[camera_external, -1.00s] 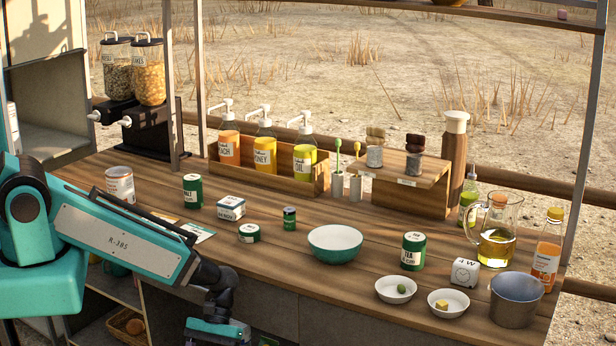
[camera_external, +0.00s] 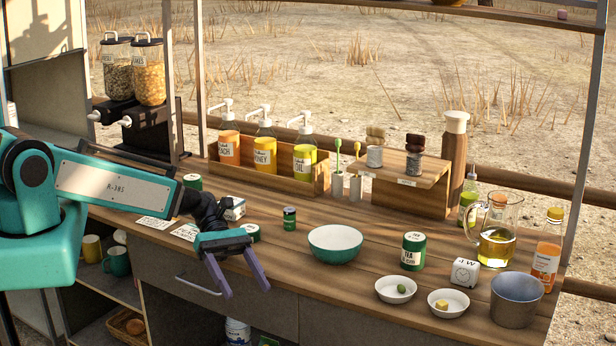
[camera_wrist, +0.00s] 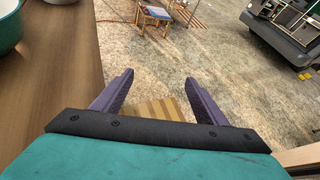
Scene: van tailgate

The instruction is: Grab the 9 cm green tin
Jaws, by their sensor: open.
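Several green tins stand on the wooden counter, and their size markings are too small to read. A tall green tin with a white TEA label (camera_external: 413,251) stands right of the bowl. Another green tin (camera_external: 193,182) is partly hidden behind my arm at the left. A small dark green tin (camera_external: 289,219) stands left of the bowl, and a low flat green tin (camera_external: 251,232) sits just behind my gripper. My gripper (camera_external: 247,293) is open and empty at the counter's front edge, purple fingers pointing down. In the wrist view, nothing is between the fingers (camera_wrist: 159,76).
A teal bowl (camera_external: 335,245) sits mid-counter; its edge shows in the wrist view (camera_wrist: 9,26). Two white dishes (camera_external: 396,290), a white cube timer (camera_external: 465,272), a metal pot (camera_external: 516,300) and a glass jug (camera_external: 497,246) stand at the right. A bottle rack (camera_external: 268,180) stands behind.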

